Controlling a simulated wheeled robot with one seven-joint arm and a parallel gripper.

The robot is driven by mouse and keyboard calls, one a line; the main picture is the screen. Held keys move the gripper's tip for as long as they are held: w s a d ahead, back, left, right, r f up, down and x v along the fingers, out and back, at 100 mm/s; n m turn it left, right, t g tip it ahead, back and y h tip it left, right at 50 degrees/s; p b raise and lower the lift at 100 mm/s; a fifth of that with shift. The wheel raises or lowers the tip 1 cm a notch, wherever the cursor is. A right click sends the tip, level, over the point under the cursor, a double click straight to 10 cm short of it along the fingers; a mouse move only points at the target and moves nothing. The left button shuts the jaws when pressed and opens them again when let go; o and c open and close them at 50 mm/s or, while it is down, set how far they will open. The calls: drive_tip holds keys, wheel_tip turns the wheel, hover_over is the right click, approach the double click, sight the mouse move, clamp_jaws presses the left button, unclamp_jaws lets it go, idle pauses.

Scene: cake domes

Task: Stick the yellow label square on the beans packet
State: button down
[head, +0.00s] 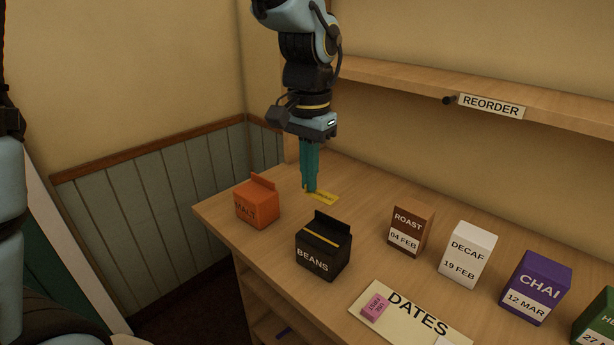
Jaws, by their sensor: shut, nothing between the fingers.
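The beans packet (323,258) is a black box with a raised flap, upright on the counter and marked BEANS. A narrow yellow band runs across its upper part. A flat yellow piece (326,197), seemingly the yellow label, lies on the counter behind the packet. It is seen at a low slant, and any marks on it are too small to read. My gripper (310,189) points straight down with teal fingers shut and empty. Its fingertips are at the left end of the yellow piece, partly covering it; I cannot tell whether they touch it.
An orange MALT packet (257,204) stands left of the beans packet. ROAST (410,222), DECAF (468,246) and CHAI (535,281) boxes stand to the right, with a green box (597,318) beyond. A DATES card (430,328) with a pink piece (374,307) lies in front. A REORDER shelf (400,84) runs above.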

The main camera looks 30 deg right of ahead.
sight(309, 232)
drive_tip(key=shift+f+b, duration=2.85)
drive_tip(key=shift+f, duration=1.8)
drive_tip(key=shift+s+f+b, duration=0.1)
drive_tip(key=shift+f+b, duration=0.2)
drive_tip(key=shift+f, duration=0.15)
drive_tip(key=c, duration=1.6)
unclamp_jaws()
drive_tip(key=c, duration=1)
unclamp_jaws()
drive_tip(key=shift+c, duration=0.2)
drive_tip(key=shift+r, duration=0.1)
wheel_tip(309, 232, up, 11)
drive_tip(key=shift+f+b, duration=0.15)
drive_tip(key=shift+b, duration=0.7)
